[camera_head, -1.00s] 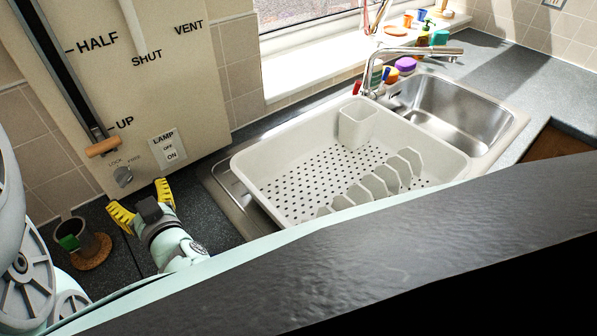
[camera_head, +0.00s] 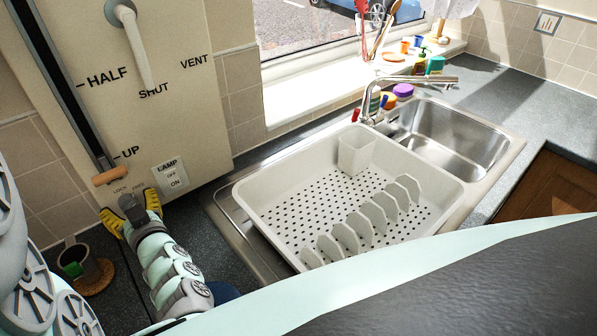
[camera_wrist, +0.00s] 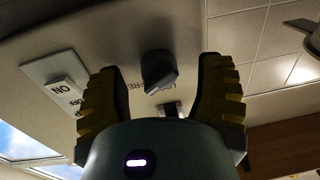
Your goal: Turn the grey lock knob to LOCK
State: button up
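The grey lock knob (camera_wrist: 158,70) sits on the cream panel (camera_head: 200,120). In the wrist view it stands between the two yellow-padded fingers of my gripper (camera_wrist: 160,92), with a gap on each side. My gripper is open and also shows at the panel's lower edge in the head view (camera_head: 132,210), where it hides the knob. Small LOCK and FREE labels (camera_head: 128,188) show just above the gripper. The knob has a raised ridge; I cannot tell which label it points to.
A LAMP switch (camera_head: 170,179) is right of the knob, and a slider with a wooden handle (camera_head: 110,177) is above it. A white lever (camera_head: 134,48) hangs at SHUT. A dark mug (camera_head: 72,262) stands at lower left. A dish rack (camera_head: 262,222) sits right.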

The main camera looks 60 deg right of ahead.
grip_shut()
dwell(0.3)
jog(key=shift+f, duration=0.1)
jog(key=shift+n+b, duration=0.4)
jog(key=shift+b, duration=0.1)
jog(key=n+b, duration=0.1)
jog(key=b, duration=0.1)
jog(key=n+b, duration=0.1)
jog(key=n, duration=0.1)
jog(key=shift+f+n+b, duration=0.2)
jog(key=shift+n+b, duration=0.1)
jog(key=shift+b, duration=0.05)
jog(key=n+b, duration=0.3)
jog(key=n, duration=0.1)
jog(key=shift+r+g, duration=0.15)
jog(key=shift+g, duration=0.15)
jog(key=shift+r+n+b, duration=0.1)
jog(key=shift+n+b, duration=0.8)
jog(key=shift+n, duration=0.6)
jog(key=shift+a+r, duration=0.1)
jog(key=shift+o, duration=0.2)
grip_release()
